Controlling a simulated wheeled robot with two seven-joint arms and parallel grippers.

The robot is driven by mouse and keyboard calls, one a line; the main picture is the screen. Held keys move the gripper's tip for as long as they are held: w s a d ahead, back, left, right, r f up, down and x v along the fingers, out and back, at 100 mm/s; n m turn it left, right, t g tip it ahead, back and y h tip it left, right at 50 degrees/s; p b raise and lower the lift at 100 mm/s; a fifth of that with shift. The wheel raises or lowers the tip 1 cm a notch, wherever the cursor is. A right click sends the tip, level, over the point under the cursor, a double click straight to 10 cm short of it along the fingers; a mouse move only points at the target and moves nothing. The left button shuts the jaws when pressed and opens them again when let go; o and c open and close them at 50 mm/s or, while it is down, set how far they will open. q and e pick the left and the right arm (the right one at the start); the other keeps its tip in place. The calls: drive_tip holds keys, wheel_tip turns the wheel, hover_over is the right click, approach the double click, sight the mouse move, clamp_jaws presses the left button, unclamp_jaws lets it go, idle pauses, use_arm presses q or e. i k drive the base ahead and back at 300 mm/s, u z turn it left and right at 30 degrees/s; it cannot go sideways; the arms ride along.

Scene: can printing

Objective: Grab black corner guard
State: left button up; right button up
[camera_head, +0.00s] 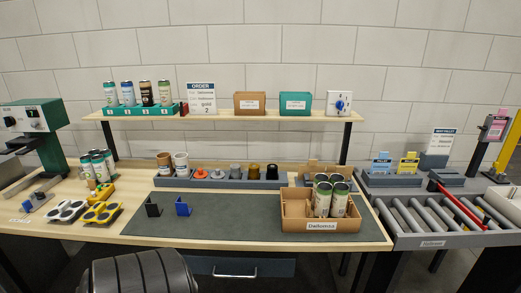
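A small black corner guard (153,207) stands on the left part of the dark grey mat (235,229) on the workbench. A similar blue corner guard (183,207) stands just to its right, apart from it. Neither of my grippers is in view, and nothing is touching the black piece.
An open cardboard box (291,212) with several cans stands on the mat's right side. A roller conveyor (430,219) is at right. The mat's middle is clear.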

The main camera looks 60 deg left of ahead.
sight(152, 209)
drive_tip(key=u, duration=2.7)
drive_tip(key=k, duration=1.35)
drive_tip(key=z, duration=0.45)
drive_tip(key=i, duration=0.5)
drive_tip(key=z, duration=0.85)
drive_tip(key=i, duration=1.55)
drive_tip(key=u, duration=0.8)
